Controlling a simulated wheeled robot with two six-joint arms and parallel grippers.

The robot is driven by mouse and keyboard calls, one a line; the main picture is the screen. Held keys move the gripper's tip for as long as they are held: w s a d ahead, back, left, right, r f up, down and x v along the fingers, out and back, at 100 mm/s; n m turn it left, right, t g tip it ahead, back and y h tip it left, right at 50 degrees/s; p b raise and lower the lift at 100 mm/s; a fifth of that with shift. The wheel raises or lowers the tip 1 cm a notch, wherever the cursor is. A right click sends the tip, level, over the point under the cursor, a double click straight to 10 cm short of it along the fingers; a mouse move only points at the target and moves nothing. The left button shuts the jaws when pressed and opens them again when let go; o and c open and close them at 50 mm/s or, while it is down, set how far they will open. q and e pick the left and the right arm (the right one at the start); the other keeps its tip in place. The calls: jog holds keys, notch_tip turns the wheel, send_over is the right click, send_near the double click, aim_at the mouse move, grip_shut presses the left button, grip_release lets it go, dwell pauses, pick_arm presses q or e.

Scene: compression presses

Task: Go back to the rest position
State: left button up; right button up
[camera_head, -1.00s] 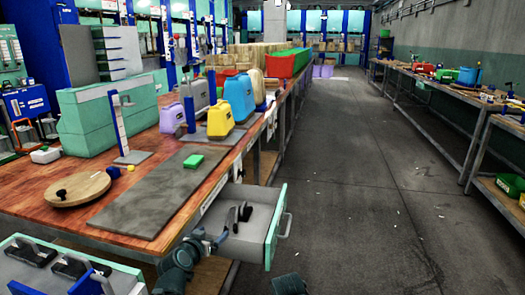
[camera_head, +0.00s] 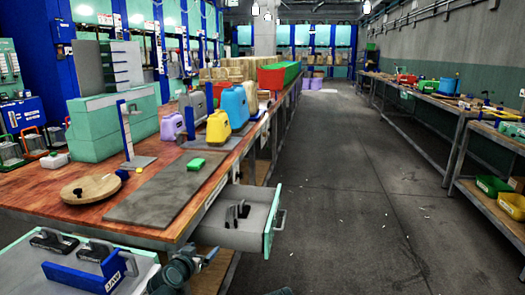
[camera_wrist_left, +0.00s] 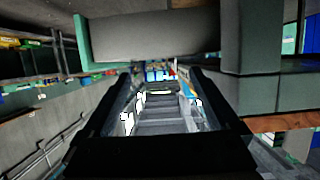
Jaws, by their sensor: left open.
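My left gripper (camera_head: 208,258) is at the bottom of the head view, beside and below the open drawer's near side. In the left wrist view its two fingers (camera_wrist_left: 163,88) stand apart with nothing between them. The grey drawer (camera_head: 230,234) with a green front is pulled out from the workbench and holds dark tools (camera_head: 237,212). My right gripper is not in view; only a small bit of my right arm shows at the bottom edge.
The wooden workbench (camera_head: 60,215) carries a grey mat (camera_head: 150,205), a green block (camera_head: 196,164), a round board (camera_head: 91,188) and coloured canisters (camera_head: 219,126). A blue JAW holder (camera_head: 88,274) sits at lower left. The floor (camera_head: 350,200) to the right is clear.

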pick_arm(q)
jog(key=s+d+f+m+g+h, duration=0.2)
jog(key=s+d+f+g, duration=0.65)
jog(key=d, duration=0.45)
jog(key=s+f+g+y, duration=0.3)
jog(key=s, duration=0.6)
jog(key=s+f+g+y, duration=0.2)
jog(key=s+g+y, duration=0.1)
jog(key=s, duration=0.6)
notch_tip(320, 180, up, 27)
jog(key=p, duration=2.7)
jog(key=shift+w+p, duration=0.15)
jog(key=shift+p, duration=0.15)
jog(key=shift+d+f+t, duration=0.1)
jog(key=shift+d+t, duration=0.1)
jog(key=shift+t, duration=0.05)
